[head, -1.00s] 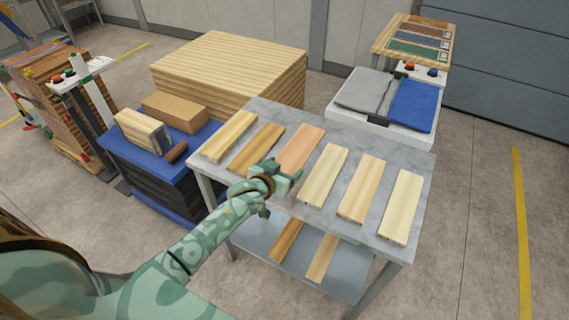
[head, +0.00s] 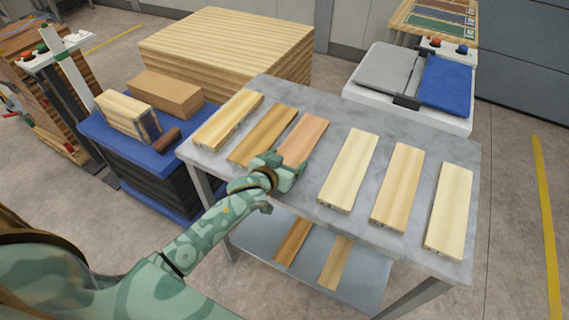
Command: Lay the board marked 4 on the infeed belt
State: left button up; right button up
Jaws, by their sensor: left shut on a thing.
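Six boards lie side by side on a grey marbled table (head: 390,135). Their number marks are too small to read, so I cannot tell which is the board marked 4. My left gripper (head: 282,166) is shut on the near end of the pinkish board (head: 304,135), third from the left. The gripper hides that end, and I cannot tell whether the board is clear of the tabletop. A brown board (head: 263,135) is close on its left. A pale board (head: 348,168) is apart on its right. I cannot identify the infeed belt. My right gripper is out of view.
More boards (head: 293,240) lie on the lower shelf. A blue-topped stand (head: 115,142) with blocks is at left, with a large timber stack (head: 225,40) behind. A white unit (head: 420,113) with grey and blue pads stands behind the table. Floor at right is clear.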

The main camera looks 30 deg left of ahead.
pick_arm(q)
jog(key=shift+d+r, duration=0.1)
jog(key=shift+r, duration=0.1)
jog(key=o, duration=0.7)
jog(key=shift+f, duration=0.25)
jog(key=shift+o, duration=0.7)
jog(key=shift+r, duration=0.15)
